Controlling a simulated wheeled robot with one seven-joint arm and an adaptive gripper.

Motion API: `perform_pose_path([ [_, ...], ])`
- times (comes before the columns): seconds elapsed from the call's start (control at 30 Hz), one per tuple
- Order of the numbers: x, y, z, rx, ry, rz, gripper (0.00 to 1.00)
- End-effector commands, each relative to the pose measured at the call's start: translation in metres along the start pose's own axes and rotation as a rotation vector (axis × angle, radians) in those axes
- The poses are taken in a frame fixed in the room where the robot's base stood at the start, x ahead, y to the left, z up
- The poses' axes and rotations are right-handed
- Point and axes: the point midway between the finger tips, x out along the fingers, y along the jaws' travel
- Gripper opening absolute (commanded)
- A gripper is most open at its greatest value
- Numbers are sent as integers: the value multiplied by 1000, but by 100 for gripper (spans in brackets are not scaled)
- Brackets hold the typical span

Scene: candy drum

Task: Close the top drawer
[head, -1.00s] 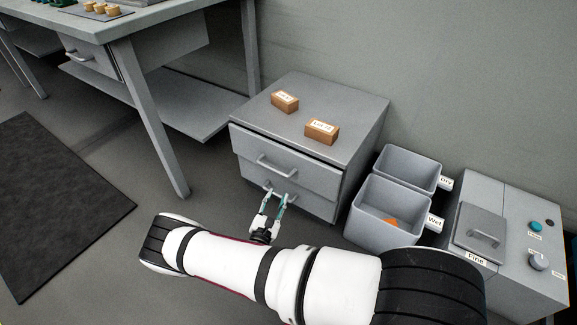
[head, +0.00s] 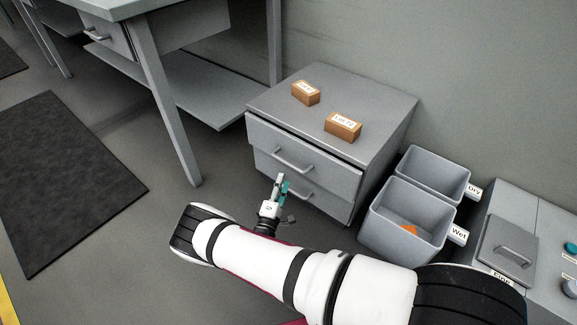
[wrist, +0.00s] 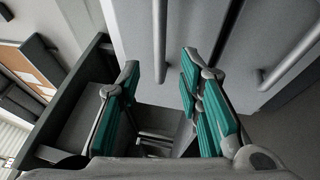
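The grey cabinet (head: 395,110) stands against the wall. Its top drawer (head: 335,175) has a bar handle (head: 293,163) and seems to stand slightly out, with a dark gap under the cabinet top. The lower drawer (head: 325,203) is below it, partly hidden by my gripper. My gripper (head: 281,183) is in front of the drawers, just below and left of the top handle. In the wrist view its teal-padded fingers (wrist: 160,72) are apart with nothing between them. The drawer fronts (wrist: 200,22) and two bar handles lie beyond the fingertips; contact cannot be told.
Two labelled brown boxes (head: 343,127) (head: 306,93) lie on the cabinet. Right of it stand grey bins marked Dry (head: 438,170) and Wet (head: 400,240), the latter holding something orange. A grey workbench (head: 165,110) is at left, a dark mat (head: 70,180) on the floor.

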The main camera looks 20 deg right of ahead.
Motion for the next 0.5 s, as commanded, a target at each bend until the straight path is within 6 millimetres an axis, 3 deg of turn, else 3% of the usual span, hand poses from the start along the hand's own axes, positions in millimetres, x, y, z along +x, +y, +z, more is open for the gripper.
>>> perform_pose_path([
  [0.3, 60, -2, 1, 0, -3, 1, 33],
  [0.5, 81, -1, 0, 0, -2, 0, 33],
])
